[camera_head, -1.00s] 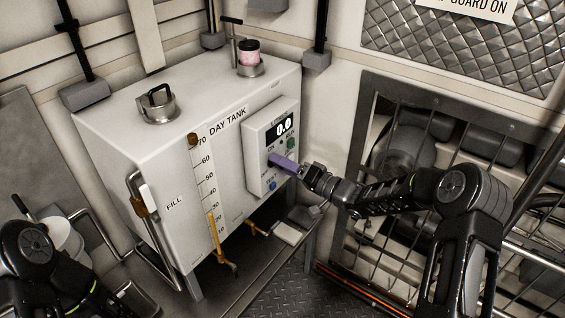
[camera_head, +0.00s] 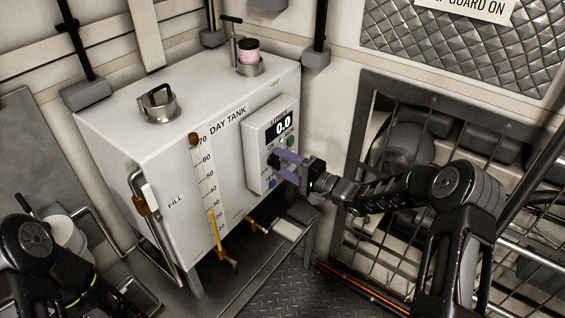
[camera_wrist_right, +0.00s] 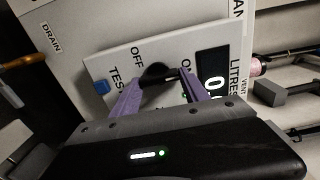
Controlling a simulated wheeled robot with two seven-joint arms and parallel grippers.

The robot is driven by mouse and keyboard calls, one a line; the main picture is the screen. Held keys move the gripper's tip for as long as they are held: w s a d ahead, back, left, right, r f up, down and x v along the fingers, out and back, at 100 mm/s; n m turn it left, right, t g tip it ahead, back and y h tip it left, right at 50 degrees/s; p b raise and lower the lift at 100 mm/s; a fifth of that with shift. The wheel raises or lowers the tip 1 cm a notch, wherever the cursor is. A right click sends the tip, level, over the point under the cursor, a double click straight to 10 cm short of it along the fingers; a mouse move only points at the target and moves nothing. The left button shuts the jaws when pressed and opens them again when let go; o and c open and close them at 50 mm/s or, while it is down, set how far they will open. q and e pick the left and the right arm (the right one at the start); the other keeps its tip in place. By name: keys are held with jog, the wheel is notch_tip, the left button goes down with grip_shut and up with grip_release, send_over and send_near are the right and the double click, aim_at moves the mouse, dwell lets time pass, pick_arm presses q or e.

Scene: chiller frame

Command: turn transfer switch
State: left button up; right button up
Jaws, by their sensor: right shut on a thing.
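The transfer switch is a black knob (camera_wrist_right: 156,74) on the pale control panel (camera_wrist_right: 112,62), between the labels OFF, ON and TEST in the right wrist view. In the head view the fingers largely hide the knob. My left gripper is out of view.
A blue button (camera_head: 272,183) and a green one (camera_head: 290,141) sit close to the fingers. The day tank (camera_head: 110,135) has a level gauge (camera_head: 207,180) and yellow-handled valves below. A barred metal guard (camera_head: 352,180) stands to the right, behind my right arm.

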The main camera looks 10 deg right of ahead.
jog(key=o, duration=1.4)
jog(key=shift+d, duration=0.1)
jog(key=b+v, duration=0.1)
jog(key=v, duration=0.6)
jog(key=shift+s+d, duration=0.15)
jog(key=shift+s, duration=0.15)
